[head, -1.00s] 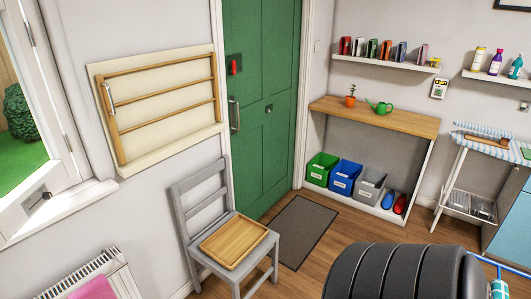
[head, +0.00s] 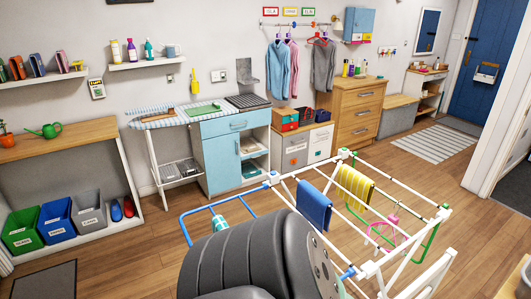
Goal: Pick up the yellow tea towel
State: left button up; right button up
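A yellow striped tea towel (head: 354,187) hangs over a rail of the white drying rack (head: 402,232), on the right half of the head view. A dark blue towel (head: 314,206) hangs on the rack to its left, nearer to me. Neither of my grippers is in view. A large dark grey ribbed part, apparently of my own arm, fills the bottom middle and covers the near left part of the rack.
Wooden floor is open between the rack and the turquoise cabinet (head: 232,150). An ironing board (head: 175,118) stands beside the cabinet. A wooden chest of drawers (head: 355,112) stands behind the rack. A striped rug (head: 434,142) lies at the right before the blue door (head: 490,65).

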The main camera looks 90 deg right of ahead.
aim_at(350, 178)
jog(key=z, duration=3.5)
jog(key=i+j+z, duration=0.15)
jog(key=j+z, duration=0.25)
jog(key=j, duration=0.8)
jog(key=j+z, duration=0.45)
jog(key=j, duration=0.7)
jog(key=i+j+z, duration=0.1)
jog(key=j+z, duration=0.15)
jog(key=j, duration=0.65)
jog(key=j+z, duration=0.25)
jog(key=j, duration=0.65)
jog(key=k+j+z, duration=0.1)
jog(key=j+z, duration=0.2)
jog(key=j, duration=0.6)
jog(key=j+z, duration=0.5)
jog(key=j, duration=0.75)
jog(key=i+j, duration=0.05)
